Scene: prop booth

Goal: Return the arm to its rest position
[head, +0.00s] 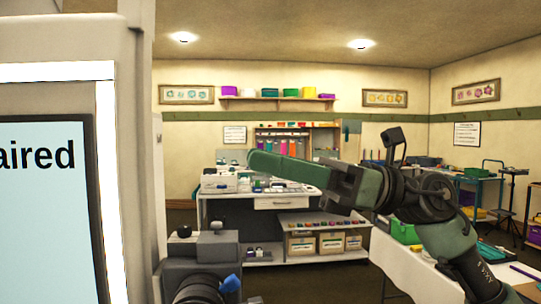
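My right arm comes in from the lower right, bent at a dark joint. Its gripper (258,162) points left, raised in front of the far workbench. The long green fingers overlap from this side, so I cannot tell whether they are open or shut. I see nothing held at the fingertips. My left gripper cannot be made out in this view.
A large pale panel with a lit screen (45,210) blocks the left side close by. A white workbench (290,203) with boxes below stands ahead. A white-covered table (400,268) with a green box (404,232) lies beneath my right arm. Dark equipment (205,250) stands at bottom centre-left.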

